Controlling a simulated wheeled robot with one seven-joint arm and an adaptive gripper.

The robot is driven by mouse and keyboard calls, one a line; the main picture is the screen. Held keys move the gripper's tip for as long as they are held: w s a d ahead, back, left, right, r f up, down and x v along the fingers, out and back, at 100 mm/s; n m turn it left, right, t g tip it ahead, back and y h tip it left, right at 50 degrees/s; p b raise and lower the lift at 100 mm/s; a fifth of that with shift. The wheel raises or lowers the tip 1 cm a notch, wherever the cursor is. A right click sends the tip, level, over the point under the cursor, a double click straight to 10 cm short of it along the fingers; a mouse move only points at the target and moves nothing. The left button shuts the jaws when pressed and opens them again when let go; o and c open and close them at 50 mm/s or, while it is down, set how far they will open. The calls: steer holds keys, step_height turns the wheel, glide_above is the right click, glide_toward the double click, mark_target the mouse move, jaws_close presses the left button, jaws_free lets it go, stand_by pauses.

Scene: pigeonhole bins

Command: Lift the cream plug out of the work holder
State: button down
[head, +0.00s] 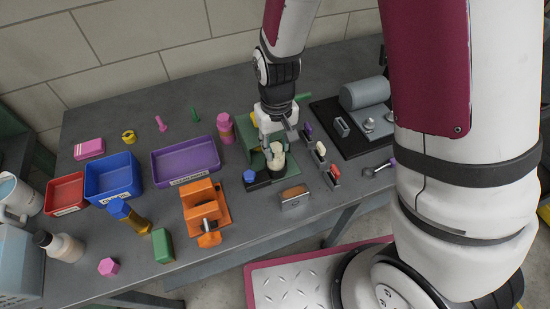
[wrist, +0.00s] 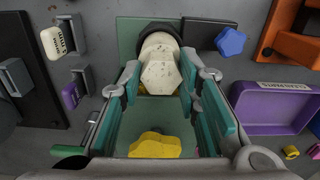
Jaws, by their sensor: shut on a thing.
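The cream plug (wrist: 160,72) is a speckled, pale stepped piece between the fingertips of my gripper (wrist: 162,80) in the wrist view. My gripper is shut on it, with a teal-padded finger at each side. In the head view the plug (head: 276,155) shows just below my gripper (head: 275,138). The black round work holder (wrist: 157,30) shows behind the plug's far end, on the green fixture (wrist: 128,32). I cannot tell how much of the plug sits inside the holder. A blue knob (wrist: 231,42) stands beside it on a dark block.
A yellow piece (wrist: 155,145) lies on the green fixture between my fingers. A purple tray (head: 185,160), a blue bin (head: 112,178) and an orange fixture (head: 205,206) stand left. Small tagged clips (head: 321,150) and a grey machine (head: 366,100) stand right.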

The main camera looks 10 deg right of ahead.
steer(key=shift+r, duration=0.45)
steer(key=shift+r+p, duration=1.3)
steer(key=shift+r, duration=1.35)
